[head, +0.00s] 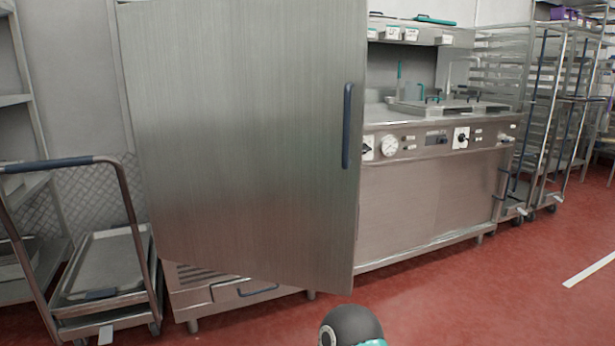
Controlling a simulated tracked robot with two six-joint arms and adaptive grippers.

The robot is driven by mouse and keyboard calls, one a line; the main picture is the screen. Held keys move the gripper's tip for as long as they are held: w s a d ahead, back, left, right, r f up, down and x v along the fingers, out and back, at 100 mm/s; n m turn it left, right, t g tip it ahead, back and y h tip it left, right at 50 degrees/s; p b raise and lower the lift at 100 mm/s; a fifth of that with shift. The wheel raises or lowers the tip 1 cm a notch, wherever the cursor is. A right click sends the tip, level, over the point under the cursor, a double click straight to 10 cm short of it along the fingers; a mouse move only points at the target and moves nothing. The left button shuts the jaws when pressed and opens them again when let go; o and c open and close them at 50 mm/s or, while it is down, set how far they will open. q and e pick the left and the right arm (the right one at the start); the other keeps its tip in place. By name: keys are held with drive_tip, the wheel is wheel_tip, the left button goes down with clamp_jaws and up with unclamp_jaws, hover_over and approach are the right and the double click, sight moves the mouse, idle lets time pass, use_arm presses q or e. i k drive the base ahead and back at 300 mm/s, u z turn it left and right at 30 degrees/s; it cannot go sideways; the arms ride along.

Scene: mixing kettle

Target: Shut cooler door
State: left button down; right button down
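The cooler door (240,130) is a large brushed-steel panel in the middle left of the head view. It stands open, swung out toward me, with its lower right corner over the red floor. A dark blue vertical handle (347,126) is on its right edge. The lower part of the cooler body (235,290) shows beneath the door; the interior is hidden behind it. A dark rounded part of my own arm shows at the bottom edge. Neither gripper is in view, and nothing of mine touches the door.
A cart (100,265) with a blue-gripped frame stands at left, close to the cooler. A steel kettle unit (430,200) with dials is behind the door to the right. Tall wheeled racks (545,110) stand at far right. Red floor (480,300) is clear at front right.

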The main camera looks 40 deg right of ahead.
sight(247, 117)
drive_tip(key=z, duration=1.3)
drive_tip(key=i, duration=0.1)
drive_tip(key=u, duration=2.8)
drive_tip(key=k, duration=0.9)
drive_tip(key=z, duration=1.5)
drive_tip(key=i, duration=1)
drive_tip(key=z, duration=0.05)
